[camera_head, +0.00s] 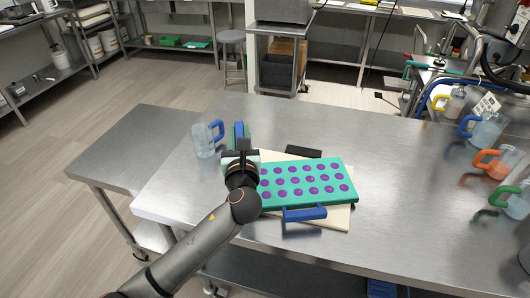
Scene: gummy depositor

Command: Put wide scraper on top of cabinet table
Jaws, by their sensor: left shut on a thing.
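My left gripper (241,153) is over the left part of the main steel table, just left of the teal tray. It is shut on a blue-and-green piece (239,131), which looks like the wide scraper. My gripper and arm hide much of it, and I cannot tell whether it touches the table. A lower steel table (135,145) stands against the left side of the main table, and its top is bare. It may be the cabinet table, but no label shows. My right gripper is not in view.
A clear jug (204,141) with a blue handle stands left of my gripper. Several jugs, one orange-handled (499,162), stand at the right.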

